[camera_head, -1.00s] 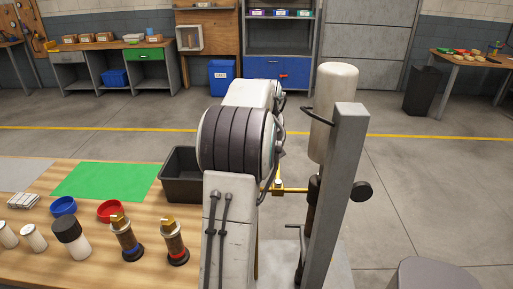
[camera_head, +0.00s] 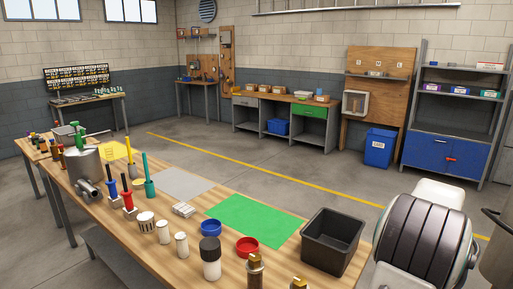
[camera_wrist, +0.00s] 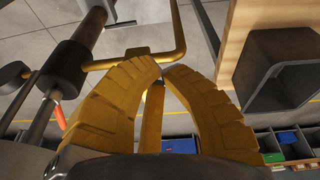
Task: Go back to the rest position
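My gripper (camera_wrist: 161,67) shows in the wrist view with its yellow ridged fingers curved together. The tips nearly meet, and I see nothing held between them. A yellow bent rod (camera_wrist: 178,40) on a dark stand passes just beyond the fingertips; whether they touch cannot be told. A black bin (camera_wrist: 255,75) by the table edge lies to the right. In the head view my gripper is out of sight; part of my arm (camera_head: 425,240) shows at the lower right.
A metal tank (camera_head: 497,250) stands at the right edge.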

